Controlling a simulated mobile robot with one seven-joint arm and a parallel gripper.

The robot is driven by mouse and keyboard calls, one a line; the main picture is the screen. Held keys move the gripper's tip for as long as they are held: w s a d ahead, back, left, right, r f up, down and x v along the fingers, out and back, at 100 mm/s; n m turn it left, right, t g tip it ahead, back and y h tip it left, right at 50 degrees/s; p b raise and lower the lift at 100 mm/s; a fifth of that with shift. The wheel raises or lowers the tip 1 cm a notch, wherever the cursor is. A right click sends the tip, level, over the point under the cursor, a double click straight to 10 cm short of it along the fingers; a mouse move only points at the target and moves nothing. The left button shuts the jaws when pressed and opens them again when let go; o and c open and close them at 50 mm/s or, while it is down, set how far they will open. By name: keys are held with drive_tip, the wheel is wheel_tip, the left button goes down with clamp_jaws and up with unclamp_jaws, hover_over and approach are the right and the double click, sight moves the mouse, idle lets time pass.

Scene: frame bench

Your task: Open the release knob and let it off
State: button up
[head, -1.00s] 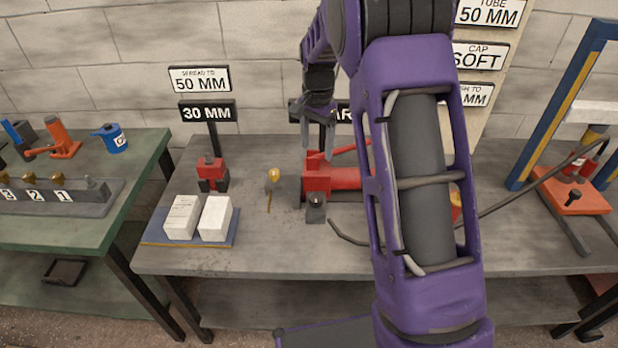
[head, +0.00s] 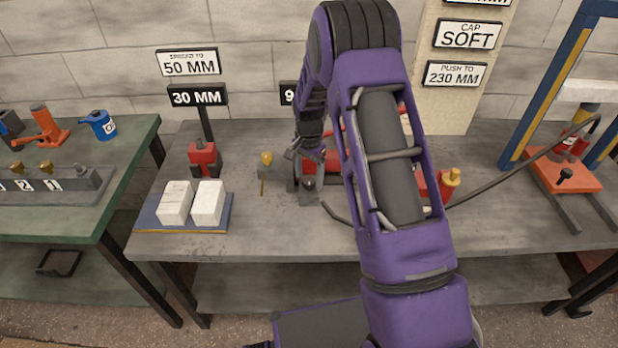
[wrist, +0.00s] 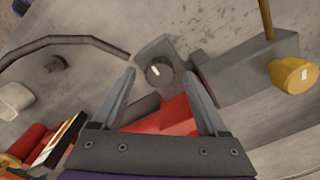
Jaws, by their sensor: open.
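A dark round knob (wrist: 158,73) with a white mark sits on a grey block at the end of a red pump body (wrist: 172,112) in the wrist view; it looks like the release knob. My gripper (wrist: 160,78) is open, with one finger on each side of this knob and a gap to both. Whether the tips are level with the knob is not clear. In the head view my gripper (head: 304,160) is over the near left end of the red pump (head: 333,160), and my arm covers much of the pump.
A yellow-topped knob (head: 266,158) on a grey block stands just left of the pump; it shows in the wrist view (wrist: 292,75) too. A dark hose (wrist: 60,40) curves close by. White blocks (head: 207,203) and a red jack (head: 204,159) stand further left.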

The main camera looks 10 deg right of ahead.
drive_tip(key=shift+f, duration=0.5)
clamp_jaws()
